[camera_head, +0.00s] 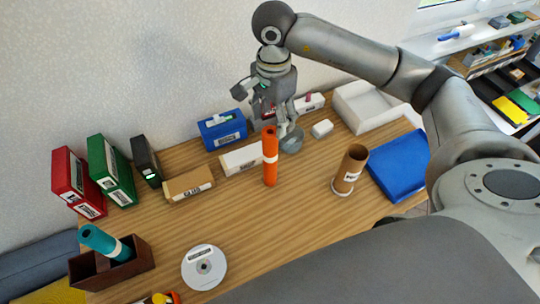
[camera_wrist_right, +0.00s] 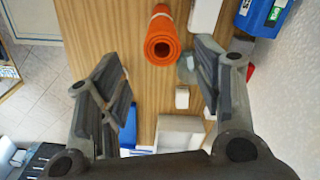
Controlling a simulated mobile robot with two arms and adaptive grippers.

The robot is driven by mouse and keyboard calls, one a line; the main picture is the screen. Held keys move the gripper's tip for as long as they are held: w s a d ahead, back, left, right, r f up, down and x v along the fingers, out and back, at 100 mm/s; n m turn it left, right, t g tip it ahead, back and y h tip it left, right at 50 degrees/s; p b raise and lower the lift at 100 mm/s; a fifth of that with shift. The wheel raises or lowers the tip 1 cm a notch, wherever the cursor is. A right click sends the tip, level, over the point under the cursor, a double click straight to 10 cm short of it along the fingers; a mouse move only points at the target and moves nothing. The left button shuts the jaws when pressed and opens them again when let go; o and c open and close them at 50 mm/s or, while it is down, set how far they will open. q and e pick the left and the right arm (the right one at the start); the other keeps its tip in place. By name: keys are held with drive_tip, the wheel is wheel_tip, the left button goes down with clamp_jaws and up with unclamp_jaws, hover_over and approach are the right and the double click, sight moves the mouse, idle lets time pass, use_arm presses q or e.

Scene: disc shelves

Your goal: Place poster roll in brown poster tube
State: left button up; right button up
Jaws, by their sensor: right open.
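An orange poster roll (camera_head: 270,165) with a pale band stands upright on the wooden table; its coiled top end shows in the right wrist view (camera_wrist_right: 162,40). The brown poster tube (camera_head: 349,170) stands upright and open-topped on a pale base, to the right of the roll; I cannot make it out in the wrist view. My right gripper (camera_head: 278,118) is open and points down, above and behind the roll. In the wrist view the roll shows ahead of the gap between my open fingers (camera_wrist_right: 165,82), and nothing is held. My left gripper is out of view.
A teal roll (camera_head: 105,242) leans in a brown box (camera_head: 140,262). A grey bowl (camera_head: 291,141), small boxes and a white tray (camera_head: 372,104) stand behind. A blue folder (camera_head: 399,164) lies right of the tube. A disc (camera_head: 203,268) lies in front; mid-table is clear.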

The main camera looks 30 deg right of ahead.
sight(270, 132)
drive_tip(key=shift+f, duration=0.7)
drive_tip(key=shift+f+p, duration=0.25)
drive_tip(key=shift+p, duration=0.2)
drive_tip(key=f+p, duration=0.1)
drive_tip(key=f, duration=0.1)
drive_tip(key=f+p, duration=0.1)
drive_tip(key=f, duration=0.1)
drive_tip(key=shift+a+p, duration=0.35)
drive_tip(key=shift+f, duration=0.4)
drive_tip(key=shift+c, duration=0.3)
drive_tip(key=shift+w, duration=0.1)
drive_tip(key=c, duration=1.2)
